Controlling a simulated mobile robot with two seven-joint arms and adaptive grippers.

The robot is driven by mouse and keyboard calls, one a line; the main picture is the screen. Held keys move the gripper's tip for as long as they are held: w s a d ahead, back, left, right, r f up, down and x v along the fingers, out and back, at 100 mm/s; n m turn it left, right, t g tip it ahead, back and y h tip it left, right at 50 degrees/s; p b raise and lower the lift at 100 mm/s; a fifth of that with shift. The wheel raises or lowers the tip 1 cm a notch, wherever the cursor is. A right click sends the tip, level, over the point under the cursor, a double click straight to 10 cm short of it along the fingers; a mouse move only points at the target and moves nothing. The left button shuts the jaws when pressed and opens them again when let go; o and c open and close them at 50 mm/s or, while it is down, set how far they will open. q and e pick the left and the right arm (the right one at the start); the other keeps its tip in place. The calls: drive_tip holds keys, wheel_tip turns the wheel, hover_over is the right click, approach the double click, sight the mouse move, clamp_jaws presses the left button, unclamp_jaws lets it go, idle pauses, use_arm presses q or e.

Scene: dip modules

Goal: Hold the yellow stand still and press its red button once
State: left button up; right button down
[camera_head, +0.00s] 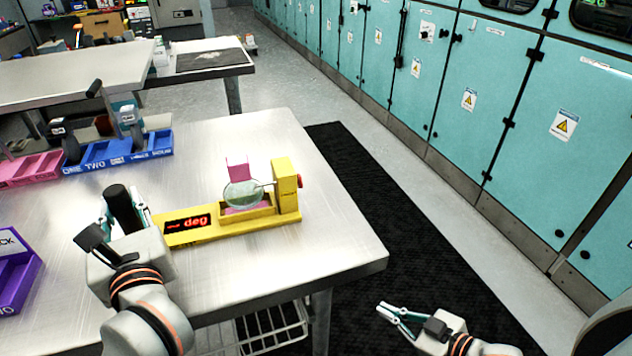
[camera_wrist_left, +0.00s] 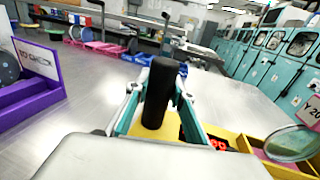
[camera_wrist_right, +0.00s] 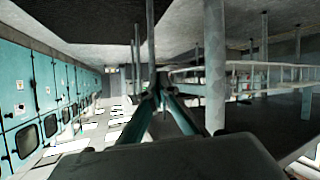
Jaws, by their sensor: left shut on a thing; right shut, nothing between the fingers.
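The yellow stand (camera_head: 252,222) sits on the metal table, with a red digital display reading "deg" and a round clear disc on its tray. Its red button (camera_head: 300,182) is on the right face of the upright block. My left gripper (camera_head: 127,212) is shut on the stand's black upright handle (camera_head: 119,203); the handle also shows between the fingers in the left wrist view (camera_wrist_left: 160,92). The stand's yellow base (camera_wrist_left: 228,138) shows below it there. My right gripper (camera_head: 383,309) is shut and empty, low beyond the table's right edge, apart from the stand and button.
Blue bins (camera_head: 118,155), pink bins (camera_head: 30,170) and a purple box (camera_head: 14,270) stand on the table's left. The table's right edge lies right of the stand. A black floor mat (camera_head: 375,220) and teal cabinets (camera_head: 470,90) are beyond it.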

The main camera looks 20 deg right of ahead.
sight(300, 181)
drive_tip(key=w+d+r+n+y, duration=0.3)
drive_tip(key=w+r, duration=0.4)
drive_tip(key=r, duration=0.6)
drive_tip(key=w+a+r+g+y, duration=0.1)
drive_tip(key=w+a+r+y, duration=0.1)
drive_tip(key=r, duration=0.6)
drive_tip(key=w+a+r+g+y, duration=0.1)
drive_tip(key=w+r+g, duration=0.15)
drive_tip(key=r, duration=0.45)
drive_tip(key=s+a+r+m+t+y, duration=0.1)
drive_tip(key=s+r+m+t, duration=0.2)
drive_tip(key=m, duration=1.5)
drive_tip(key=shift+s+a+r+m+t+y, duration=0.2)
drive_tip(key=shift+s+m+t+y, duration=0.1)
drive_tip(key=shift+s+t, duration=0.6)
drive_tip(key=shift+x, duration=4.9)
drive_tip(key=shift+a+f, duration=0.1)
drive_tip(key=shift+a, duration=1.95)
drive_tip(key=shift+a, duration=0.1)
